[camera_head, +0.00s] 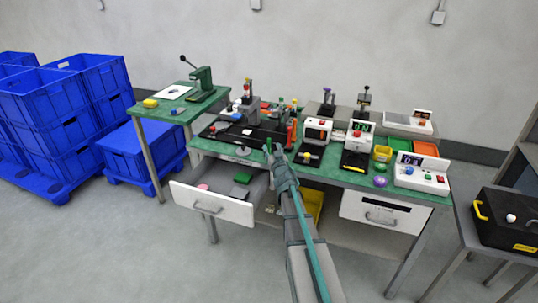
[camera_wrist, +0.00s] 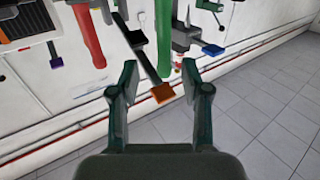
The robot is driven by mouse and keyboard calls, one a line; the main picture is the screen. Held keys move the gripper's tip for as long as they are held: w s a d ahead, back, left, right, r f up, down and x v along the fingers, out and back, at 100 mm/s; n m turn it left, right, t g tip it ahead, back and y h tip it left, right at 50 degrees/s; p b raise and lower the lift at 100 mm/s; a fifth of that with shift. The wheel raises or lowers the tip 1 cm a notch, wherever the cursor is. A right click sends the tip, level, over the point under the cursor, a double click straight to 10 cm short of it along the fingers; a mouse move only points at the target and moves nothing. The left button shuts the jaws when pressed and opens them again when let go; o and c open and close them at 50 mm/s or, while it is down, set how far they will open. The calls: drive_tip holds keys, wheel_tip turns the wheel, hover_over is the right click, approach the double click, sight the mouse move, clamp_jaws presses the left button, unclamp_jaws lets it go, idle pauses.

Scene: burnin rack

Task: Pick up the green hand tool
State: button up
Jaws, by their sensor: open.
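A long green tool handle (camera_wrist: 164,38) shows in the wrist view, just above the gap between my fingers and pointing away from them. It is apparently the green hand tool; its far end is cut off by the frame. My gripper (camera_wrist: 158,85) is open, with dark green fingers on either side of an empty gap. In the head view my gripper (camera_head: 272,150) is at the front edge of the green-topped bench (camera_head: 330,172), above the left drawer; the arm partly covers that area, and I cannot pick out the green tool there.
In the wrist view, a red handle (camera_wrist: 88,35), an orange-tipped part (camera_wrist: 163,92) and a blue-tipped part (camera_wrist: 213,50) lie near the green handle. In the head view, the left drawer (camera_head: 212,207) is open. Several instruments crowd the bench. Blue crates (camera_head: 60,130) stand left.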

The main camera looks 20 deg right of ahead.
sight(269, 144)
drive_tip(key=x, duration=0.4)
drive_tip(key=shift+w+a, duration=0.1)
drive_tip(key=shift+w, duration=0.35)
clamp_jaws()
